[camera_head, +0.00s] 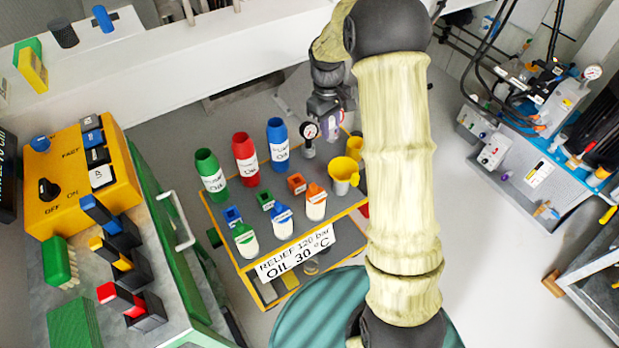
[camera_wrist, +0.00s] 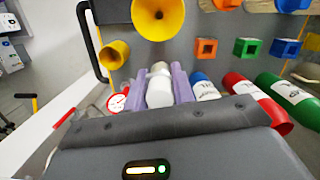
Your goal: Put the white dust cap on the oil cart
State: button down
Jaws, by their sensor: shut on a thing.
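My gripper (camera_head: 333,124) is over the back right part of the oil cart (camera_head: 340,206), beside the pressure gauge. In the wrist view its two pale purple fingers (camera_wrist: 161,88) are shut on the white dust cap (camera_wrist: 159,93), a rounded white piece. A cream-coloured part shows just beyond it. The cart has a grey top with yellow edges. Whether the cap touches the cart top is not clear.
Blue (camera_head: 278,143), red (camera_head: 245,158) and green (camera_head: 210,174) bottles stand left of my gripper. A pressure gauge (camera_head: 309,131) is close by. A funnel (camera_head: 343,174) stands at the cart's right. Smaller bottles and coloured square pieces fill the front. My arm hides the cart's right side.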

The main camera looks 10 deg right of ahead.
notch_tip(320, 180, down, 13)
jog(key=shift+r+b, duration=0.2)
jog(key=shift+b, duration=0.6)
jog(key=shift+f+b, duration=0.35)
jog(key=shift+f, duration=1.9)
jog(key=shift+f, duration=0.1)
jog(key=c, duration=1.2)
grip_release()
jog(key=shift+o, duration=0.2)
notch_tip(320, 180, up, 12)
jog(key=w+p, duration=0.1)
jog(key=p, duration=0.1)
jog(key=shift+a, duration=0.4)
jog(key=shift+w, duration=0.1)
